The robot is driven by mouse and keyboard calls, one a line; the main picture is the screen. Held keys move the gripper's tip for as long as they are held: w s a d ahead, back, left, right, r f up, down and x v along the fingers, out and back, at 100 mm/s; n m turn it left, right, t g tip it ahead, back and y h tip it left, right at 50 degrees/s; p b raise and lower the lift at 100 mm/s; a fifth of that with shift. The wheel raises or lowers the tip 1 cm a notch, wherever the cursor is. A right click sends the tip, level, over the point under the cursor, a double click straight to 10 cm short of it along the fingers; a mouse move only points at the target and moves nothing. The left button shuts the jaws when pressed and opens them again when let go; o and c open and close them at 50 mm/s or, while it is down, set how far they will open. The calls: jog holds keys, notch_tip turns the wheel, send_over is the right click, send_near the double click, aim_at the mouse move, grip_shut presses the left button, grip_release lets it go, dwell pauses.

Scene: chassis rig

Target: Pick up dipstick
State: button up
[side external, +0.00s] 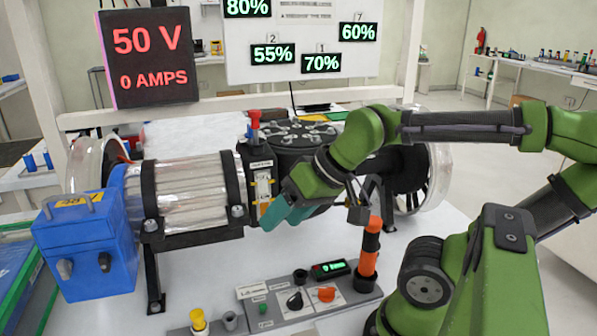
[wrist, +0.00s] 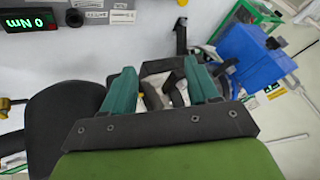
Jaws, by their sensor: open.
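A red-handled piece (side external: 254,120) stands upright on top of the black block at the middle of the chassis. It may be the dipstick, but I cannot tell for sure. My gripper (side external: 285,214) has teal fingers and hangs at the front of the chassis, right of the gauge-like panel on that block and below the red handle. In the wrist view my gripper (wrist: 160,80) shows its two fingers spread, with metal and small yellow parts of the rig visible behind the gap. Nothing is clearly held, and no red handle shows in that view.
A silver cylinder (side external: 192,190) with black bands lies at left, ending at a blue box (side external: 90,245); the box also shows in the wrist view (wrist: 250,55). A grey tool panel (side external: 280,312) with an orange and black upright tool (side external: 369,250) stands in front.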

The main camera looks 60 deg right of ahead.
jog(key=shift+c, duration=0.2)
dwell(0.4)
jog(key=g+h, duration=0.3)
send_near(256, 111)
jog(key=shift+n, duration=0.3)
jog(key=x, duration=1.3)
jog(key=shift+d, duration=0.1)
jog(key=shift+c, duration=0.4)
grip_shut()
